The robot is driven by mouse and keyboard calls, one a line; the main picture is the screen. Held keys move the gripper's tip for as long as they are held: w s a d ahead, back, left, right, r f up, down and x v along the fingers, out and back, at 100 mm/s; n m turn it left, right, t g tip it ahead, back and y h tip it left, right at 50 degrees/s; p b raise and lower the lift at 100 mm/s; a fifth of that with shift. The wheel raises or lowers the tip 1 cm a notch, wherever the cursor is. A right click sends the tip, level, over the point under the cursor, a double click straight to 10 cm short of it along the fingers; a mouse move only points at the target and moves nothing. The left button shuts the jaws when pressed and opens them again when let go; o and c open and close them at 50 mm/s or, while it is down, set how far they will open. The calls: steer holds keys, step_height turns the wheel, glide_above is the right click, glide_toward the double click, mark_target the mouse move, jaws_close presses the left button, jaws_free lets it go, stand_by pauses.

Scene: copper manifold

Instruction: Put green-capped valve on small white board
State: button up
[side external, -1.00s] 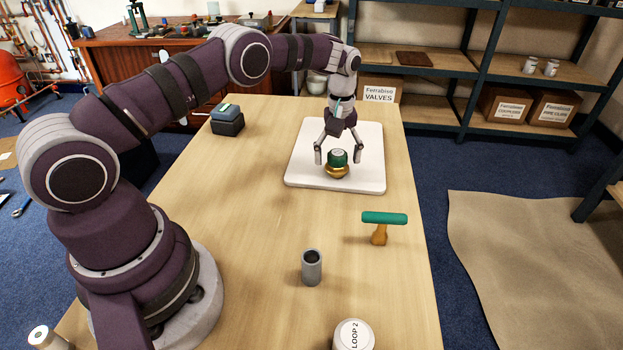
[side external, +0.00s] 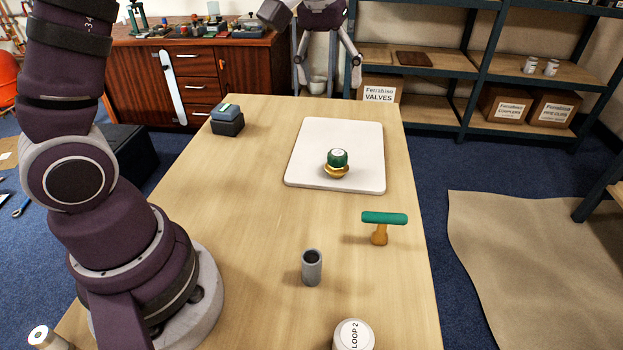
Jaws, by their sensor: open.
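The green-capped valve (side external: 337,160) has a green top and a brass-coloured base. It sits upright on the small white board (side external: 320,143), near the board's front right part. My gripper (side external: 328,82) is at the top of the picture, raised and well clear of the valve. Its two fingers are spread apart with nothing between them. The upper part of my arm is cut off by the top edge.
A teal-topped T-shaped piece with an orange stem (side external: 381,226), a grey hollow cylinder (side external: 312,267) and a white roll marked LOOP 2 (side external: 353,335) stand on the wooden table (side external: 240,240). A dark blue-grey box (side external: 227,120) is at back left. The table's left middle is clear.

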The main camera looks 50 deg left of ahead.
steer(key=s+d+m+t, duration=0.3)
steer(key=s+m, duration=0.3)
steer(key=s, duration=0.9)
steer(key=shift+f+m, duration=0.3)
